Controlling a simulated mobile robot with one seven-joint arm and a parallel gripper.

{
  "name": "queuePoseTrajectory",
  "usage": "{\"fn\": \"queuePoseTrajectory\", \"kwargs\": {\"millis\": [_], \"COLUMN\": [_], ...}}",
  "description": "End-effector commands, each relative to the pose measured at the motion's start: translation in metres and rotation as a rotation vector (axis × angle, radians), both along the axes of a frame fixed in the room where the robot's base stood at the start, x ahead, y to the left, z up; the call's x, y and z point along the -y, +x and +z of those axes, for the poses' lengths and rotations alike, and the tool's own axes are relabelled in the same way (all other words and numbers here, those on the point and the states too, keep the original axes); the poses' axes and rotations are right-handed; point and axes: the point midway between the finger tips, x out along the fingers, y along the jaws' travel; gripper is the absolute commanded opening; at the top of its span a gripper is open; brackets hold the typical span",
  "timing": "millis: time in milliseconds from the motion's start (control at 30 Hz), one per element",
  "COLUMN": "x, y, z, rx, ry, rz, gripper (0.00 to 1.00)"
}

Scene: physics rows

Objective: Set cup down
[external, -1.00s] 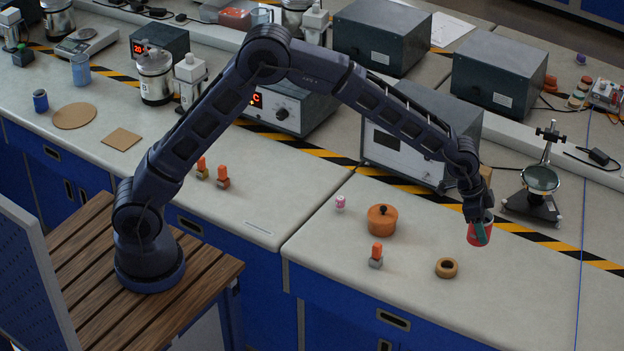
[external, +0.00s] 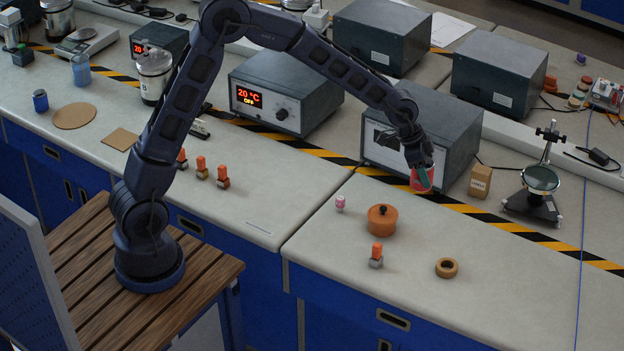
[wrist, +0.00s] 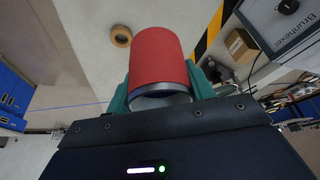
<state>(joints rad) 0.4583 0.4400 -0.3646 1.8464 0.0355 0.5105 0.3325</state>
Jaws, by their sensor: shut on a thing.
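The red cup (external: 419,182) is held in my gripper (external: 427,172), in front of the grey instrument box on the right-hand bench. In the wrist view the cup (wrist: 159,57) sits between the two green fingers of my gripper (wrist: 160,90), which are shut on its sides. The cup appears to be above the bench top, but its exact height is hard to tell. Part of the cup is hidden by the fingers in the external view.
A cardboard box (external: 480,182) and a magnifier stand (external: 538,190) are to the right. Bench right of the tape roll is clear.

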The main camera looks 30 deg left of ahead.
Motion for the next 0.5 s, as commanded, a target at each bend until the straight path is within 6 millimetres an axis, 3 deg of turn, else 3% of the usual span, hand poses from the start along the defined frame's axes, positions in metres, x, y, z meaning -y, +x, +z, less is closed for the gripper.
{"fn": "queuePoseTrajectory", "kwargs": {"millis": [167, 500], "x": [-0.002, -0.002], "y": [0.000, 0.000], "z": [-0.026, -0.101], "rx": [-0.001, -0.002], "ry": [0.003, 0.002], "rz": [0.000, 0.001], "gripper": [0.31, 0.31]}}
